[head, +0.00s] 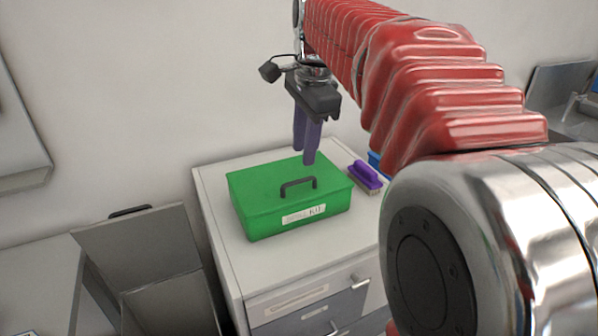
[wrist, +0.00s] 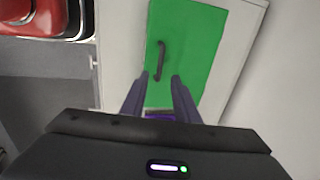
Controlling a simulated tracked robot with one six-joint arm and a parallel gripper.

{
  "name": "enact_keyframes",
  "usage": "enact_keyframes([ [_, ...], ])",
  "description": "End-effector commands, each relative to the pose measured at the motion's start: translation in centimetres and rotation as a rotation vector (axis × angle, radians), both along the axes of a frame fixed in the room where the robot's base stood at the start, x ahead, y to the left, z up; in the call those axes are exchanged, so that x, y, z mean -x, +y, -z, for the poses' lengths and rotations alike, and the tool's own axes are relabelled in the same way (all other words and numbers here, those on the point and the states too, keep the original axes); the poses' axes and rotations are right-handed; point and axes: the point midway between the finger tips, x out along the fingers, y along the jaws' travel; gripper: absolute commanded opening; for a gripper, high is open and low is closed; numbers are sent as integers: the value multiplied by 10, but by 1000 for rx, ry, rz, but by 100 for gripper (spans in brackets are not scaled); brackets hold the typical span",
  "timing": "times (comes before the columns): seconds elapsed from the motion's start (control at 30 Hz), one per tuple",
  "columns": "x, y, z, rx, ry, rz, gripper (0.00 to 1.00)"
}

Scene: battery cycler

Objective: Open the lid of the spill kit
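The spill kit (head: 262,196) is a green box with a shut lid, standing on a white cabinet. A label sits on its front face, and a dark handle (head: 298,186) is on the lid near the front edge. My gripper (head: 306,158) hangs above the back part of the lid in the head view, fingers pointing down. In the wrist view the green lid (wrist: 200,45) lies beyond the fingertips, with the handle (wrist: 160,60) up and left of them. The two purple-grey fingers (wrist: 162,82) are apart with nothing between them.
A purple brush (head: 365,175) lies on the white cabinet top (head: 222,235) right of the kit, with a blue item (head: 377,160) behind it. An open grey bin (head: 150,245) stands to the left. A wall rises behind the cabinet.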

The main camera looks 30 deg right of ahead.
Motion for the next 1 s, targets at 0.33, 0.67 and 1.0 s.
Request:
enact_keyframes([
  [0.33,-10,0,53,-1,3,-1,28],
  [0.67,-14,0,74,0,0,-1,28],
  [1.0,-14,0,73,0,0,-1,19],
])
